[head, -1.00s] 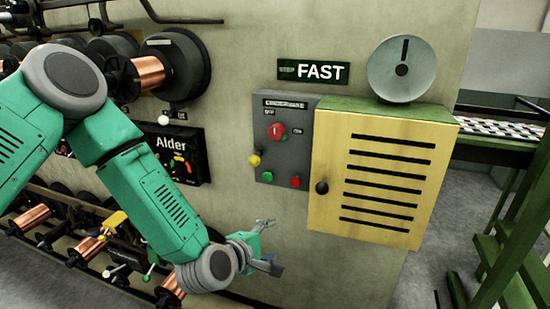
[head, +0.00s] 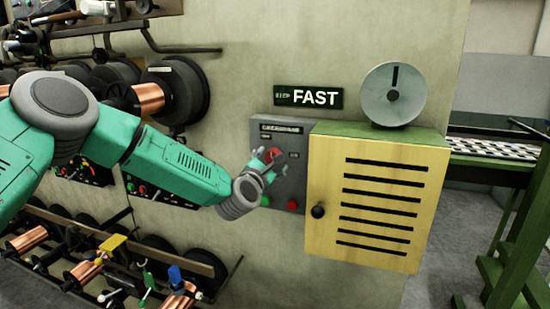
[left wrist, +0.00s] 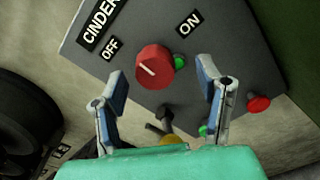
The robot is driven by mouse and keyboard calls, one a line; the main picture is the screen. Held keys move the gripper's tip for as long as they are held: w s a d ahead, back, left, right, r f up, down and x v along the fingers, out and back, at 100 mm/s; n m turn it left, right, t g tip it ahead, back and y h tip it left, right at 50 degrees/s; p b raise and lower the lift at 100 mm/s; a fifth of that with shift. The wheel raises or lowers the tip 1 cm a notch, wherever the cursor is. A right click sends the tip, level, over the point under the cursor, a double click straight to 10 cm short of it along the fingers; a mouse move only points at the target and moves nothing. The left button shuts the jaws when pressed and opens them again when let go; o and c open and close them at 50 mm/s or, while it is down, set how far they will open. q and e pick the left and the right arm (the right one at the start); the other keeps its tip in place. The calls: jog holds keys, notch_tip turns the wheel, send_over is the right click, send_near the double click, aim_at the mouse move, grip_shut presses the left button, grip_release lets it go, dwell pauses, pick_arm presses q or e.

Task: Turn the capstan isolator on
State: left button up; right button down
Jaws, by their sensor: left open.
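A red rotary knob (left wrist: 154,67) with a white line sits on a grey control box (head: 293,170). It also shows between my fingers in the head view (head: 273,155). The line points toward the OFF label (left wrist: 111,47); the ON label (left wrist: 189,24) is on the other side. The box's nameplate (left wrist: 100,22) is cut off and reads "CINDER", not capstan. My left gripper (head: 271,157) is open in front of the knob. In the left wrist view its fingers (left wrist: 163,80) are apart, below and to either side of the knob. Contact with it is not visible.
Green (left wrist: 203,130) and red (left wrist: 258,103) buttons and a yellow part (left wrist: 172,140) lie close to the fingers. A yellow slotted cabinet (head: 375,195) adjoins the box on the right. Spools (head: 180,90) of copper wire stand left. A FAST sign (head: 309,97) hangs above.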

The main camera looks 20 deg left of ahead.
aim_at(270, 159)
pick_arm(q)
jog(key=shift+w+a, duration=0.1)
jog(key=shift+w, duration=1)
jog(key=shift+w+a, duration=0.2)
jog(key=shift+w, duration=0.1)
jog(key=shift+w+a+f, duration=0.1)
jog(key=shift+w+a, duration=0.05)
jog(key=shift+a, duration=0.15)
pick_arm(e)
jog(key=shift+a+r, duration=0.2)
jog(key=shift+a, duration=0.25)
pick_arm(q)
jog(key=shift+d, duration=0.1)
jog(key=shift+d, duration=0.15)
jog(key=c, duration=0.4)
jog(key=shift+d, duration=0.15)
jog(key=c, duration=0.8)
jog(key=shift+o, duration=0.2)
pick_arm(e)
jog(key=shift+d, duration=0.25)
